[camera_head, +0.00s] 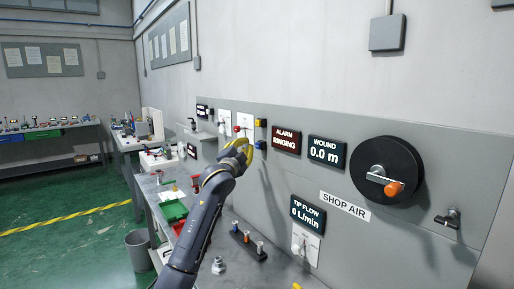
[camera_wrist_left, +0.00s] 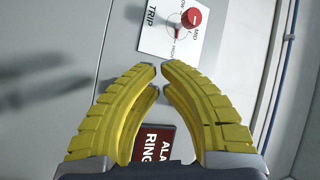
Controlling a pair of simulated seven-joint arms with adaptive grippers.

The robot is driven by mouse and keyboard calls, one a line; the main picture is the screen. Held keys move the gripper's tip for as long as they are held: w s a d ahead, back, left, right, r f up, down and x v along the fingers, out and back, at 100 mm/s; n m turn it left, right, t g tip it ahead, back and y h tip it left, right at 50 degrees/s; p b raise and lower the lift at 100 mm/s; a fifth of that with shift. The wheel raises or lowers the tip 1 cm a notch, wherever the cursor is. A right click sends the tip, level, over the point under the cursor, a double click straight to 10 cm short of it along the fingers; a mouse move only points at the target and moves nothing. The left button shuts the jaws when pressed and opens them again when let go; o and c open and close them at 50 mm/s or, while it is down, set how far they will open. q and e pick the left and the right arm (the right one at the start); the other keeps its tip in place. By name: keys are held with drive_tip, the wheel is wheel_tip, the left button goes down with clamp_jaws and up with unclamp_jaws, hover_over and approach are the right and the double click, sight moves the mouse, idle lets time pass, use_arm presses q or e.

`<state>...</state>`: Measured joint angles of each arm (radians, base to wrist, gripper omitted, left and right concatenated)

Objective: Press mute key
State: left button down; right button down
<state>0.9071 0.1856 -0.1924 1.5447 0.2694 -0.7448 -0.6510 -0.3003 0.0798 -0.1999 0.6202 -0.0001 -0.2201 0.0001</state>
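The dark red sign (camera_head: 286,139) on the wall panel reads ALARM RINGING; part of it shows between my fingers in the left wrist view (camera_wrist_left: 153,146). I cannot read which is the mute key.
A red knob on a white TRIP plate (camera_wrist_left: 178,30) is ahead of the fingertips. A WOUND display (camera_head: 326,151), a black reel (camera_head: 387,170) with orange handle and a TIP FLOW display (camera_head: 307,214) are further right. A bench with a green tray (camera_head: 174,210) is below.

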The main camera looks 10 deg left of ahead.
use_arm(q)
drive_tip(key=shift+w+d, duration=0.2)
drive_tip(key=shift+w, duration=0.05)
idle(1.5)
drive_tip(key=shift+w+d, duration=0.2)
drive_tip(key=shift+w+d, duration=0.3)
drive_tip(key=shift+w, duration=0.1)
idle(1.1)
drive_tip(key=shift+s+a, duration=0.1)
drive_tip(key=shift+s, duration=0.05)
idle(0.3)
drive_tip(key=shift+s+a, duration=0.45)
drive_tip(key=shift+s, duration=0.15)
drive_tip(key=shift+a, duration=0.1)
drive_tip(key=shift+s+a, duration=0.8)
drive_tip(key=shift+s, duration=0.15)
drive_tip(key=shift+s+a, duration=0.75)
drive_tip(key=shift+s, duration=0.2)
